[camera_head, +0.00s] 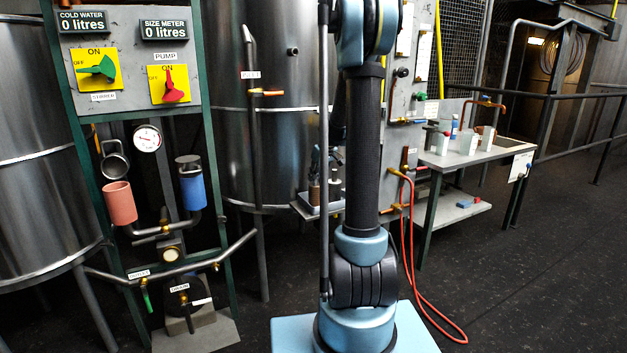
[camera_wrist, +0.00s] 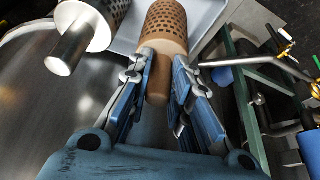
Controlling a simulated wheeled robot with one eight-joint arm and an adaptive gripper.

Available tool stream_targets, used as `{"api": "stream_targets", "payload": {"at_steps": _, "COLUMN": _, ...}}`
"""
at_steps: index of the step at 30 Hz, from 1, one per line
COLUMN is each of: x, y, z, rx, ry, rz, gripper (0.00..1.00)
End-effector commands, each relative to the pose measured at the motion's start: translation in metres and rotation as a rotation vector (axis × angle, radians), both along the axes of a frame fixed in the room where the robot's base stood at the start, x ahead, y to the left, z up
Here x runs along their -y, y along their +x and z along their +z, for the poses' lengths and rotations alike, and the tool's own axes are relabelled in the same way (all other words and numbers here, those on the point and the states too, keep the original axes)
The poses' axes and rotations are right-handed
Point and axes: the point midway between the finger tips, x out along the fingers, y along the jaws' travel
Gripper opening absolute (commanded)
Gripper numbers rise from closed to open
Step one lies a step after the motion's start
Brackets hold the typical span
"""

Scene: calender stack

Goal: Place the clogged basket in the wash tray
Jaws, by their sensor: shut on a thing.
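The clogged basket (camera_wrist: 166,28) is brown, with dark holes and a brown handle. My gripper (camera_wrist: 160,62) is shut on its handle in the wrist view, with a blue finger on each side. A pale metal tray (camera_wrist: 205,14) lies behind the basket; I cannot tell whether the basket touches it or is above it. A second basket (camera_wrist: 106,9) with a bare shiny handle (camera_wrist: 72,51) is to the left. In the head view, small brown and grey cylinders stand at a shelf behind my arm, partly hidden, too small to read well.
A steel tank (camera_head: 270,120) stands behind my arm. A control panel (camera_head: 128,50) with pipes is at the left. A table (camera_head: 508,145) with cups is at the right. The right floor is clear.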

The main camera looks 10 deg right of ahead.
Motion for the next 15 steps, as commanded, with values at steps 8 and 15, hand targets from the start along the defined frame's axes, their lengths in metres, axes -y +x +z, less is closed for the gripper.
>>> {"api": "stream_targets", "payload": {"at_steps": 8, "x": 0.0, "y": -0.0001, "z": -0.0006, "rx": 0.001, "ry": 0.0, "rz": 0.0, "gripper": 0.0}}
{"api": "stream_targets", "payload": {"at_steps": 15, "x": -0.0001, "y": -0.0001, "z": -0.0014, "rx": 0.001, "ry": 0.0, "rz": 0.0, "gripper": 0.39}}
